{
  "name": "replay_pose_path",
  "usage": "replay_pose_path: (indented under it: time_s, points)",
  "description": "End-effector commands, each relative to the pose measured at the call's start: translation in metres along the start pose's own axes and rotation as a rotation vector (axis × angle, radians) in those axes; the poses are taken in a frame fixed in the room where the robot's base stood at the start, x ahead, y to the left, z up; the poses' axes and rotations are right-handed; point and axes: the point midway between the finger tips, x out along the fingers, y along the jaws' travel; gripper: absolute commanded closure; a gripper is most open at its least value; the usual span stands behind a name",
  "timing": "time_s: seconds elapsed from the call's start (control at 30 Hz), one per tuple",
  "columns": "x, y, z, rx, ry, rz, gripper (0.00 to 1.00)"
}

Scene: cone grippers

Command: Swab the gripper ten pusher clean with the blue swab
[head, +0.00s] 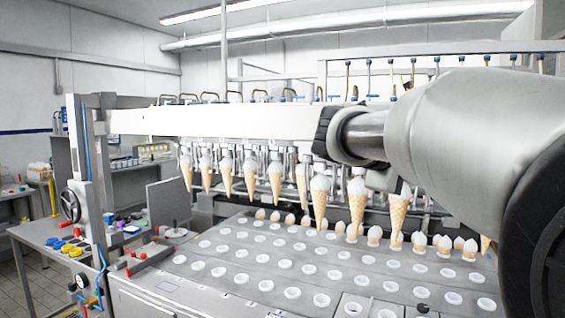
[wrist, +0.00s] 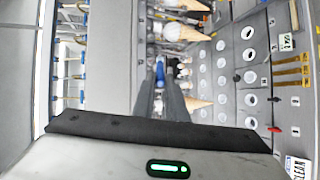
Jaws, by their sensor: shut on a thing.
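My gripper (wrist: 161,84) shows in the wrist view as two dark grey fingers closing toward each other. It is shut on the blue swab (wrist: 160,73), of which only a small blue part shows between the fingers. Its tip is too small to make out. The swab lies among the metal cone grippers, close to hanging cones (wrist: 184,33). In the head view, my arm covers the right end of the row of cone grippers (head: 250,158), and my fingers and the swab are hidden. I cannot tell which unit is gripper ten, and its pusher is not distinguishable.
A white beam (head: 215,122) runs above the cone grippers. Several filled cones (head: 275,182) hang below it. A grey plate (head: 235,265) with rows of round holes lies underneath, more cones standing at its back. A side bench (head: 50,235) at left holds coloured items.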

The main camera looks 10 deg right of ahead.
Motion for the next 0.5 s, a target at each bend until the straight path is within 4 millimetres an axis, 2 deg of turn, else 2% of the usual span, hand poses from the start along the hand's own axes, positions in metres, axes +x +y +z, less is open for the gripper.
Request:
replay_pose_path:
  time_s: [0.5]
  points:
    - [0.0075,0.0021,-0.0045,-0.001,0.000,-0.001,1.00]
